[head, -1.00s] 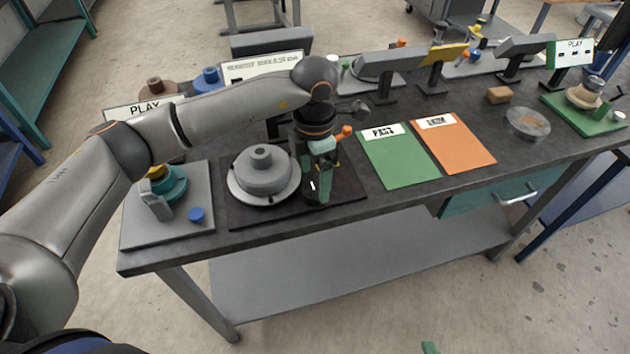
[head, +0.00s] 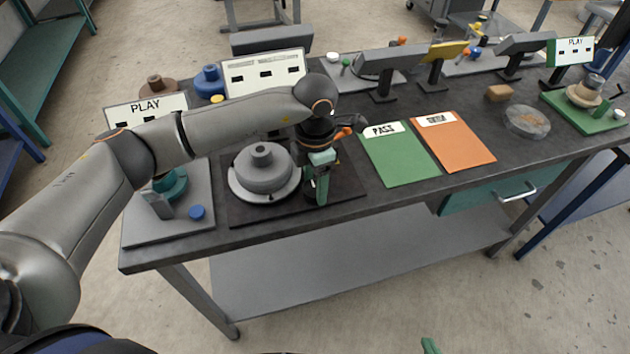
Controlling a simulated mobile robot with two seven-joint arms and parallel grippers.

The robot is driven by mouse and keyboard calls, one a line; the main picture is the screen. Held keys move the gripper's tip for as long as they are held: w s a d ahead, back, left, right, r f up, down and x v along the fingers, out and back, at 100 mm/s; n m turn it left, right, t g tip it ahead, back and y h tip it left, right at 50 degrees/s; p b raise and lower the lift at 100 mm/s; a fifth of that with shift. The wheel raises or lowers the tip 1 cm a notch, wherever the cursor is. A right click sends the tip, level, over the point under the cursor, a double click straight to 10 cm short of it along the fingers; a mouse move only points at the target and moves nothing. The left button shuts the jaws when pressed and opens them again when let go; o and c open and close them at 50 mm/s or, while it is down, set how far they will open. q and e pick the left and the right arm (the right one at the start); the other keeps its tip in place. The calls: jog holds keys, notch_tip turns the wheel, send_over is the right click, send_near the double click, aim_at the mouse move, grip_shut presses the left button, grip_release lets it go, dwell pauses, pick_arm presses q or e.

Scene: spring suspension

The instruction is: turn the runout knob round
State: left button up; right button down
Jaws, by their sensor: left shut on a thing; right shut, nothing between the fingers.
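A grey stepped round hub (head: 262,178) sits on a black plate (head: 243,213) on the bench. My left gripper (head: 318,198) points down at the right of the hub, over the black plate. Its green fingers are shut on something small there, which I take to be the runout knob. The fingers hide the knob, so I cannot see its shape or how far it is turned. My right gripper (head: 430,346) shows only as a green fingertip at the bottom edge, away from the bench; it is shut and empty.
A grey plate (head: 140,232) with a teal part and a blue button stands left of the black plate. Green (head: 405,165) and orange (head: 455,145) mats lie to the right.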

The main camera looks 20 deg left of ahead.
pick_arm(q)
jog(key=c, duration=0.6)
